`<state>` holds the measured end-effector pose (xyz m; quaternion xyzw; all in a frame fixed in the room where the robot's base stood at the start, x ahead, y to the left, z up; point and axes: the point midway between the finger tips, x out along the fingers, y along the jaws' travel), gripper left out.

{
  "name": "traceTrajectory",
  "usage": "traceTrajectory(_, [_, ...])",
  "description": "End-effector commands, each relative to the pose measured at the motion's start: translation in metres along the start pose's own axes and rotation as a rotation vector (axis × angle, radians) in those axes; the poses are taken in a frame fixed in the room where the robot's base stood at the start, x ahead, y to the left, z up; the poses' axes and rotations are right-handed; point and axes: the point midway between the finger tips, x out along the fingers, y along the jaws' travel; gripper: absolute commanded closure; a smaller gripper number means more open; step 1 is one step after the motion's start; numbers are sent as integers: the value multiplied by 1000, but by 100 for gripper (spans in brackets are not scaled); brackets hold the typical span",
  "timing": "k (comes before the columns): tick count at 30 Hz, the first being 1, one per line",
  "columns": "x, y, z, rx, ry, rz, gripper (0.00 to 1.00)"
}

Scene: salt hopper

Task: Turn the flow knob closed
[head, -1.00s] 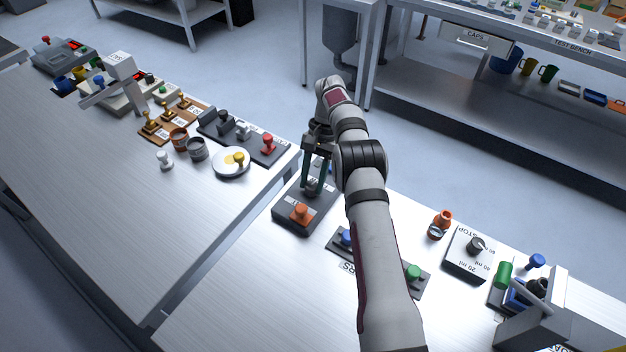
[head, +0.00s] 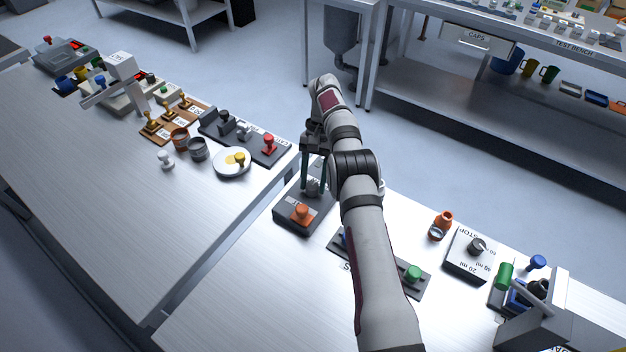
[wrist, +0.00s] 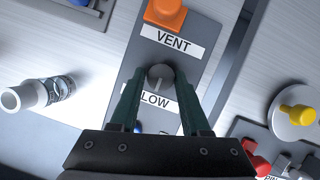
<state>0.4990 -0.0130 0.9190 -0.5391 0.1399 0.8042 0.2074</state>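The flow knob (wrist: 160,77) is a small grey knob on a dark panel (wrist: 134,70). It stands between the white VENT label and a label reading "LOW", whose first letter is covered. My gripper (wrist: 159,71) points down at it, one green finger on each side. The fingers look apart, with a narrow gap on each side of the knob; touch cannot be made out. In the head view my gripper (head: 314,180) is over the far part of the panel, and the knob (head: 313,188) shows between the fingertips.
An orange VENT knob (head: 301,213) stands on the same panel, close by. A panel with a green knob (head: 413,272) lies to the right, partly behind my arm. A white plate (head: 231,163) with a yellow knob is on the left table, across a gap.

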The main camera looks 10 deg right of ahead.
Motion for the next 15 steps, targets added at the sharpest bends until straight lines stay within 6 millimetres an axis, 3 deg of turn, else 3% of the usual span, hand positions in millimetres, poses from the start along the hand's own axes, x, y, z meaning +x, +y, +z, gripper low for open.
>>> traceTrajectory(1, [0, 0, 0, 1, -1, -1, 43])
traceTrajectory(3, [0, 0, 0, 1, -1, -1, 30])
traceTrajectory(4, [0, 0, 0, 1, -2, -1, 29])
traceTrajectory(11, [0, -1, 1, 2, -2, -2, 29])
traceTrajectory(15, [-11, -1, 4, 1, 1, -2, 29])
